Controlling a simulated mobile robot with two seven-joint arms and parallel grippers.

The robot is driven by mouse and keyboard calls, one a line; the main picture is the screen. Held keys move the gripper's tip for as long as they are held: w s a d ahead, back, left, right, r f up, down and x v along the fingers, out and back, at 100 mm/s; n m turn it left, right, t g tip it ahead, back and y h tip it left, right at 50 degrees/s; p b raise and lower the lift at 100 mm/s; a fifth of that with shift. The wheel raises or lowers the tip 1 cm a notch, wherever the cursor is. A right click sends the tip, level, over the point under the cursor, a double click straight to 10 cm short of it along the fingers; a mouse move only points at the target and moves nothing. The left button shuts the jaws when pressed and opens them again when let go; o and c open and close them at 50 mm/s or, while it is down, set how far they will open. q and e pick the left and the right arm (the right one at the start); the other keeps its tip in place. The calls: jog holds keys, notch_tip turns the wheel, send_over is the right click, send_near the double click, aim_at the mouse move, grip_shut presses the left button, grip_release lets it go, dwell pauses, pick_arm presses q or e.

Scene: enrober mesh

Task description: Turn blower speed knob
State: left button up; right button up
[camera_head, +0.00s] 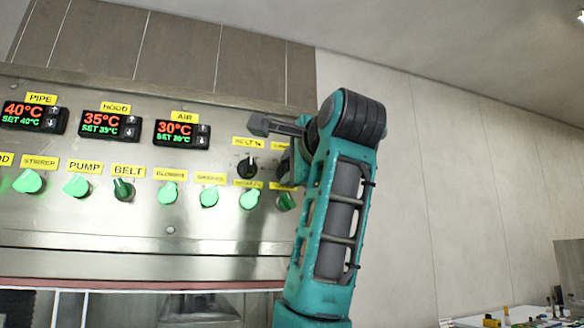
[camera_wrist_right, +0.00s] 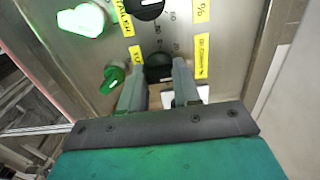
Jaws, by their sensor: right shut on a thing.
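The black blower speed knob (camera_wrist_right: 158,68) sits on the steel panel beside a yellow label reading roughly "BLOWER %" (camera_wrist_right: 202,55), with small scale numbers next to it. My right gripper (camera_wrist_right: 160,72) has one finger on each side of this knob and is shut on it. In the head view my right gripper (camera_head: 286,155) is at the panel's right end, and it and the arm hide the knob there. Which way the knob points is hard to tell. My left gripper is in neither view.
A black belt knob (camera_head: 247,166) sits just left of my right gripper. A row of green switches (camera_head: 167,193) runs below it, one close to the gripper (camera_wrist_right: 112,78). Displays (camera_head: 182,133) are further left. The wall right of my arm is clear.

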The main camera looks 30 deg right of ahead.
jog(key=o, duration=1.1)
jog(key=shift+c, duration=0.2)
jog(key=shift+s, duration=0.1)
jog(key=b+v, duration=0.4)
jog(key=v, duration=0.8)
jog(key=shift+s+a, duration=0.2)
jog(key=shift+s, duration=0.15)
